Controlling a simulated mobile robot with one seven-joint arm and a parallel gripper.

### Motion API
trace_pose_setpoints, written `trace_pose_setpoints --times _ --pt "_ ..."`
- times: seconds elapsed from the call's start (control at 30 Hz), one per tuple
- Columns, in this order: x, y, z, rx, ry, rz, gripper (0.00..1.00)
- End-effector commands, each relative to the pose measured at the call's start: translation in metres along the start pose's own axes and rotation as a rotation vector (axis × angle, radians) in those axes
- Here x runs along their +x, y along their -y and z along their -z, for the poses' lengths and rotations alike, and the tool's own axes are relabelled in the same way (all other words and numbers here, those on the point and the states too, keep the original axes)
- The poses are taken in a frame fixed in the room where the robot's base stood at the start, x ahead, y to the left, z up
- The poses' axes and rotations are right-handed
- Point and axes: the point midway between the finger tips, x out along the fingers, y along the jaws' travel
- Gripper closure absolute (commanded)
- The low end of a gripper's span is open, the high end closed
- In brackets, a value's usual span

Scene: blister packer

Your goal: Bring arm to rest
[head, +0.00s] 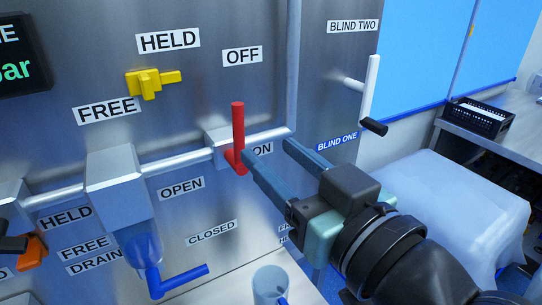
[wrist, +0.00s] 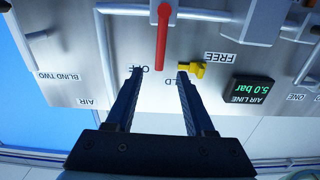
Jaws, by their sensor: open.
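My gripper (head: 268,162) is open and empty in front of the metal machine panel. In the head view its fingers point at the panel, just right of the lower end of a red lever (head: 238,135). The red lever points up toward the OFF label and partly stands beside the ON label. I cannot tell whether a finger touches it. In the wrist view the two fingers (wrist: 160,80) are spread apart, and the red lever (wrist: 163,40) lies beyond and between their tips.
A yellow handle (head: 152,82), a blue lever (head: 180,280) and a white lever with a black grip (head: 370,90) stick out of the panel. A clear cup (head: 270,285) stands below. A covered white block (head: 440,205) and a bench with a black basket (head: 475,120) stand right.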

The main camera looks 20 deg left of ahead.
Motion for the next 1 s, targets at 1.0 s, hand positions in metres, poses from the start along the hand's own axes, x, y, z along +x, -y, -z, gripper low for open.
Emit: trace_pose_setpoints --times 1.0 --pt "-0.112 -0.029 0.299 -0.392 -0.763 -0.836 0.46"
